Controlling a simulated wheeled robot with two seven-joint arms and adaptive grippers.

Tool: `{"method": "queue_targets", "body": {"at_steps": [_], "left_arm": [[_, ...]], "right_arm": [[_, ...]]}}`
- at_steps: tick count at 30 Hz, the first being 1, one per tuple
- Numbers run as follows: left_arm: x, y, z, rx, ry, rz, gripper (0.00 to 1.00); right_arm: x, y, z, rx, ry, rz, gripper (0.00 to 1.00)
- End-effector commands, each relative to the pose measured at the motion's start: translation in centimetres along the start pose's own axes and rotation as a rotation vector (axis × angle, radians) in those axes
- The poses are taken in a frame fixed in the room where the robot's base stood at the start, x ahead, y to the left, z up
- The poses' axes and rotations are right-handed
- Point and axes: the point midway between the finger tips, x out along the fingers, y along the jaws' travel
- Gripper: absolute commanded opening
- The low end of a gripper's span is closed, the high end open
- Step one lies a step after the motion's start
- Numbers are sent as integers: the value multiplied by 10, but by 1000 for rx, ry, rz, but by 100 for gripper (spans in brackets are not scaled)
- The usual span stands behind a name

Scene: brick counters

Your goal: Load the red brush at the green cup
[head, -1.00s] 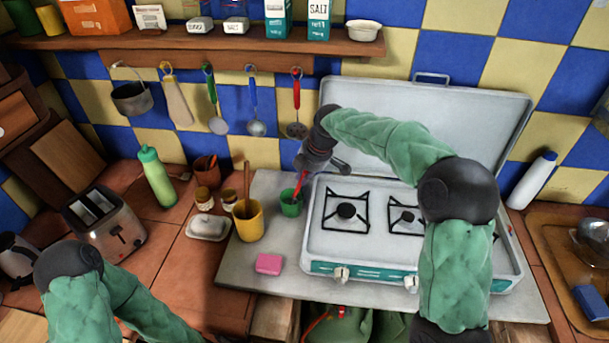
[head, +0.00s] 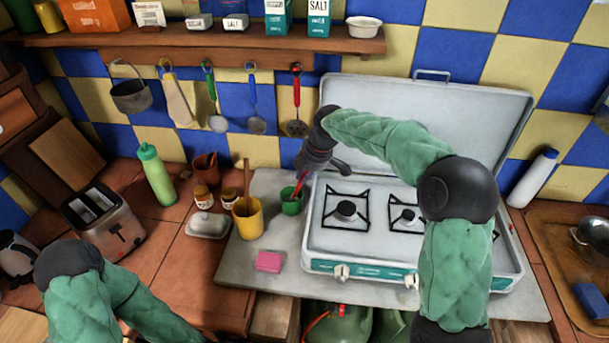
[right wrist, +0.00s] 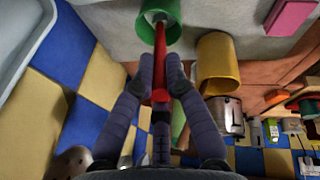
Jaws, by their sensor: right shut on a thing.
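The green cup (head: 291,202) stands on the grey slab just left of the stove. My right gripper (head: 305,172) is above it and a little to its right, shut on the red brush (head: 300,185). The brush leans downward with its lower end at the cup's mouth. In the right wrist view the red brush (right wrist: 160,50) sits between the two fingers of my right gripper (right wrist: 160,72), and its far end reaches into the opening of the green cup (right wrist: 172,32). How deep it sits is hard to tell. My left gripper is out of view; only its arm shows.
A yellow cup (head: 249,221) with a wooden handle in it stands left of the green cup. A pink block (head: 269,262) lies in front. The stove (head: 385,240) with its raised lid is at the right. Jars and a white butter dish (head: 208,226) stand further left.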

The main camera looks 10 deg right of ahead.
Motion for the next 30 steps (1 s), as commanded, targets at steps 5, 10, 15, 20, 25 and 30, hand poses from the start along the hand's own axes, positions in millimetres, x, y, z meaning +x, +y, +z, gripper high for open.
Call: {"method": "queue_targets", "body": {"at_steps": [5,10,15,20,25,30], "left_arm": [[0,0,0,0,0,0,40],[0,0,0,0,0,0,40],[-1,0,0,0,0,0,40],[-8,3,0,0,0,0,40],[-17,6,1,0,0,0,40],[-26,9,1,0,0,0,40]], "right_arm": [[1,-1,0,0,0,-2,0],[1,-1,0,0,0,-3,0],[0,-1,0,0,0,-3,0],[-8,2,-2,0,0,-2,0],[-20,6,-5,0,0,-1,0],[-31,9,-7,0,0,-1,0]]}}
